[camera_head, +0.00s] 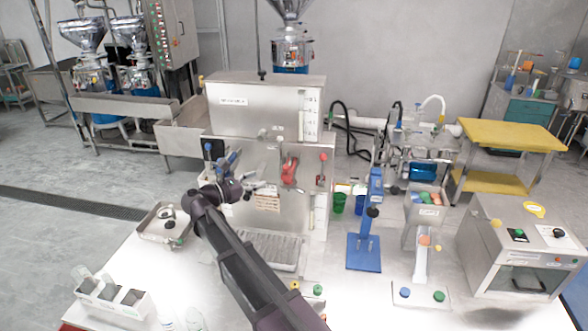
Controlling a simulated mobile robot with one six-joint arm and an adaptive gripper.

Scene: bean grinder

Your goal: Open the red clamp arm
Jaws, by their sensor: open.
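The red clamp arm (289,170) is on the front of the steel grinder machine (266,110), just right of its middle. It looks upright against the panel. My gripper (262,187) is in front of the machine, to the left of and slightly below the red clamp arm. It is open and appears empty, with a gap between it and the clamp. The gripper is small and grey against the grey panel, so its fingertips are hard to make out.
A red-knobbed lever (323,157) is right of the clamp. A drip tray (270,250) lies below. A blue stand (364,250), a green cup (338,203) and a steel box (520,245) stand to the right. A metal tray (165,225) is at left.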

